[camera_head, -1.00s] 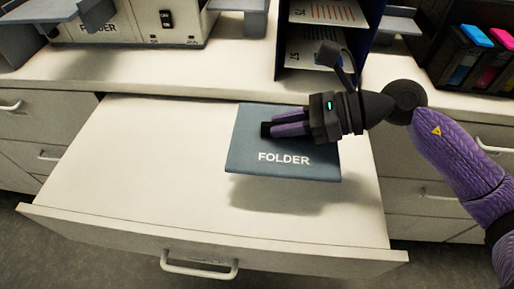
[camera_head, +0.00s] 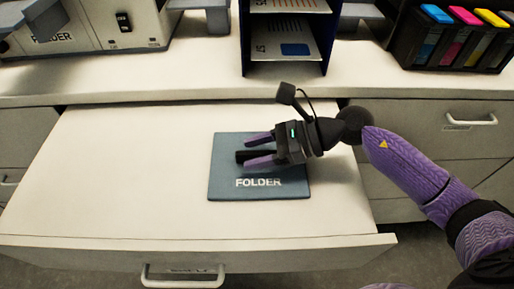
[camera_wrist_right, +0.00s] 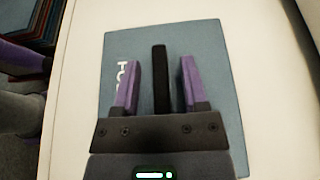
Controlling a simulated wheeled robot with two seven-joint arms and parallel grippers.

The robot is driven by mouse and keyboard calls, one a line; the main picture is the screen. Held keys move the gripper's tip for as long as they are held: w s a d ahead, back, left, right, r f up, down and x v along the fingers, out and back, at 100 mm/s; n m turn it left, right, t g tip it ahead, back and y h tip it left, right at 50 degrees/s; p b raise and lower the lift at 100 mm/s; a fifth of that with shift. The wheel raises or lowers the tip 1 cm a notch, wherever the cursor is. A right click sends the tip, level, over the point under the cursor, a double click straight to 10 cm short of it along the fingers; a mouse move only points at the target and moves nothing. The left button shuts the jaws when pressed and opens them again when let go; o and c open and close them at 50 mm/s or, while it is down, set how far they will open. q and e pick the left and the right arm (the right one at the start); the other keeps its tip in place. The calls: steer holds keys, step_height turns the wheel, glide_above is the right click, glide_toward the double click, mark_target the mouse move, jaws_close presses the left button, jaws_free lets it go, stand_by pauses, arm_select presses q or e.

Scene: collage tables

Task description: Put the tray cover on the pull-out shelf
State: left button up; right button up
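The tray cover (camera_head: 228,180), a flat blue-grey plate marked FOLDER with a black bar handle (camera_wrist_right: 160,70), lies flat on the pull-out shelf (camera_head: 110,170). The shelf is pulled out from the cabinet. My right gripper (camera_head: 249,152) is over the cover with its purple fingers spread. In the right wrist view (camera_wrist_right: 159,85) one finger is on each side of the handle, with a gap on both sides. My left gripper is not in view.
A machine labelled FOLDER (camera_head: 130,22) stands on the counter at the back left. A dark blue sorter (camera_head: 243,45) with sheets stands at the back middle. Colour cartridges (camera_head: 425,40) sit at the back right. The shelf's left half is clear.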

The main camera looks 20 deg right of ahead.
steer(key=shift+r, duration=0.1)
steer(key=shift+d+r, duration=0.1)
steer(key=shift+d, duration=0.1)
steer(key=v, duration=1.1)
steer(key=shift+s+d+r, duration=0.1)
steer(key=shift+d+r, duration=0.05)
steer(key=shift+d, duration=0.1)
stand_by(1.8)
